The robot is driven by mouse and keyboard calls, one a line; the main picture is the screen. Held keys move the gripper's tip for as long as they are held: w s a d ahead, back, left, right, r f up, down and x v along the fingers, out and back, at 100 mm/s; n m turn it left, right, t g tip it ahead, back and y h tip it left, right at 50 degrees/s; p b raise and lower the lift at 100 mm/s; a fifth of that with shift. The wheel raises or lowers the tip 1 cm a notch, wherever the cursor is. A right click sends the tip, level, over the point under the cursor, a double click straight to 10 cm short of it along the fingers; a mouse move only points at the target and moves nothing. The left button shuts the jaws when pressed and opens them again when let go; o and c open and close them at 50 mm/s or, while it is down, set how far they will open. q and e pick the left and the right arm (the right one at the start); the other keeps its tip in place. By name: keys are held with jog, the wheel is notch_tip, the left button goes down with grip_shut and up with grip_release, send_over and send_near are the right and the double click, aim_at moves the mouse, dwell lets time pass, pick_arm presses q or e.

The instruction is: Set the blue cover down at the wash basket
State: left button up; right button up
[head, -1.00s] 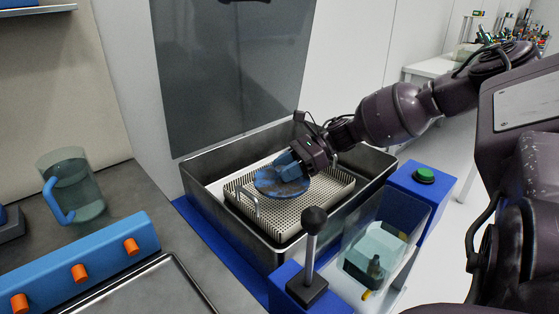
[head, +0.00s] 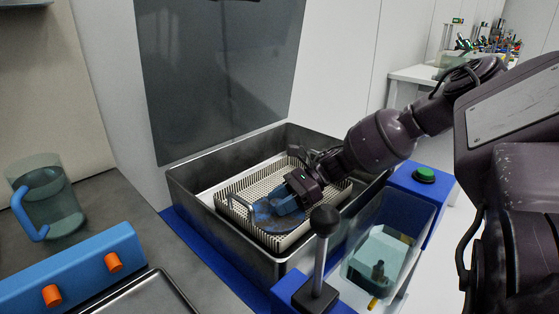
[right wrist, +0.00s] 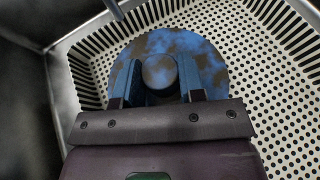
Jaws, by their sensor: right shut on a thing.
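The blue cover (head: 268,217) is a round disc with brownish blotches and a raised knob. It is in the wash basket, a pale perforated tray with a slotted rim (head: 232,190), near the basket's front left part. My right gripper (head: 289,203) is shut on the cover's knob from above. In the right wrist view the cover (right wrist: 205,60) shows beyond the fingers (right wrist: 158,85), with the basket's perforated floor (right wrist: 270,100) around it. Whether the cover touches the floor is hard to tell. My left gripper is not in view.
The basket sits in a deep metal basin (head: 190,190) with high walls. A black-knobbed lever (head: 322,240) stands in front, and a green button (head: 425,175) is at the right. A clear jug (head: 50,200) with a blue handle stands at the left.

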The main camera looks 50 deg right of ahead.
aim_at(273, 203)
jog(key=o, duration=1.1)
jog(key=shift+f, duration=0.1)
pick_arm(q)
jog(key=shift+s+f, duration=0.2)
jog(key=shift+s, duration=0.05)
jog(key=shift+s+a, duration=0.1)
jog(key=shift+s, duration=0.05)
pick_arm(e)
jog(key=d+r+p, duration=0.1)
jog(key=s+d+r, duration=0.1)
jog(key=shift+s+d+r+p, duration=0.15)
jog(key=shift+d+p, duration=0.2)
jog(key=p+v, duration=0.2)
jog(key=v, duration=0.5)
jog(key=shift+s+d, duration=0.1)
jog(key=shift+s, duration=0.05)
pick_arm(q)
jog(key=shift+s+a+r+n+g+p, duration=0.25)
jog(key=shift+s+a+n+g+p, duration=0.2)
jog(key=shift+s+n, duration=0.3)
pick_arm(e)
jog(key=shift+s+d, duration=0.3)
jog(key=shift+d, duration=0.3)
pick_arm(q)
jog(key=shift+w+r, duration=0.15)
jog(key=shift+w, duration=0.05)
